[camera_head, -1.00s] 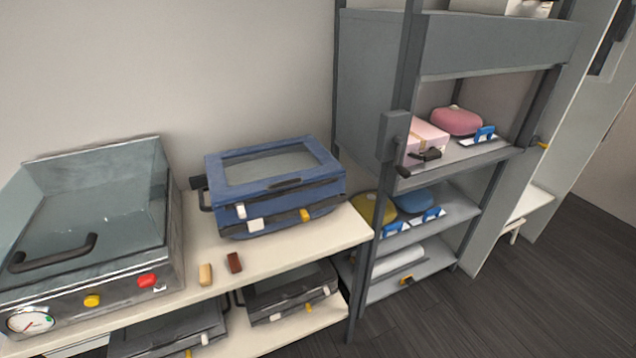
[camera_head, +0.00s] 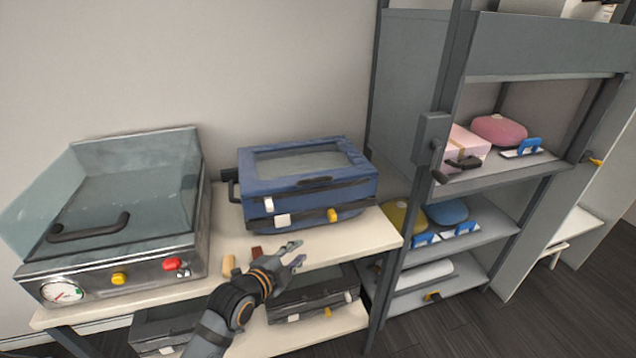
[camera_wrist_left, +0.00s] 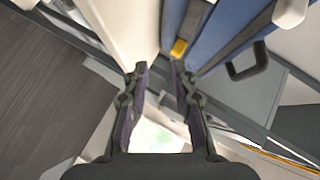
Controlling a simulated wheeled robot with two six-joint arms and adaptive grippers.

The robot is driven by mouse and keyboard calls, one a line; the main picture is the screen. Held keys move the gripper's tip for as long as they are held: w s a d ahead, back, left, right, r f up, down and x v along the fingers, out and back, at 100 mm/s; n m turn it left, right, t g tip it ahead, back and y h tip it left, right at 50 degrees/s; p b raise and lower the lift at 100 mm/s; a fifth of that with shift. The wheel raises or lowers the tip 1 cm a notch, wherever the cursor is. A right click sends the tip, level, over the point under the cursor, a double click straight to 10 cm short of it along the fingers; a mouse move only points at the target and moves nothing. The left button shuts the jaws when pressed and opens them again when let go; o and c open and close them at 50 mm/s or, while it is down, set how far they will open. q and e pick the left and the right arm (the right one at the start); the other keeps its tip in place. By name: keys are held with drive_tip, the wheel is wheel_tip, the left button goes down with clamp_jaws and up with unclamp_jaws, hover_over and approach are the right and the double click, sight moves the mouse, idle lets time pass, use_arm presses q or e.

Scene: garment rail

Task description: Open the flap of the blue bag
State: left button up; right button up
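The blue bag (camera_head: 308,190) stands on the cream shelf board (camera_head: 226,252). Its flap (camera_head: 300,162) has a grey see-through panel and lies closed on top. A dark handle sits at the flap's front edge, and white and yellow tabs are on the bag's front. My left gripper (camera_head: 297,255) is in front of and below the bag, apart from it, with its fingers spread and empty. In the left wrist view the two fingers (camera_wrist_left: 158,75) are apart, and the bag's blue side (camera_wrist_left: 222,30) shows beyond them. My right gripper is not in view.
A glass-lidded metal case (camera_head: 120,215) stands left of the bag. A small tan block (camera_head: 228,265) lies near the board's front edge. Dark cases (camera_head: 300,305) are on the lower shelf. A grey rack (camera_head: 425,150) with pink and blue items stands close on the right.

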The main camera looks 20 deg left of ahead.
sight(318, 180)
use_arm(q)
drive_tip(key=w+a+r+m+t+h, duration=0.1)
drive_tip(key=w+r+m+t, duration=0.15)
drive_tip(key=r, duration=0.35)
drive_tip(key=w+r+m+t, duration=0.2)
drive_tip(key=r+m+t, duration=0.1)
drive_tip(key=r+m, duration=0.15)
drive_tip(key=shift+n, duration=0.3)
drive_tip(key=p+x, duration=0.1)
drive_tip(key=x, duration=0.9)
drive_tip(key=shift+w+d+r, duration=0.2)
drive_tip(key=shift+w+r, duration=0.05)
drive_tip(key=shift+w, duration=0.1)
drive_tip(key=shift+c, duration=0.2)
clamp_jaws()
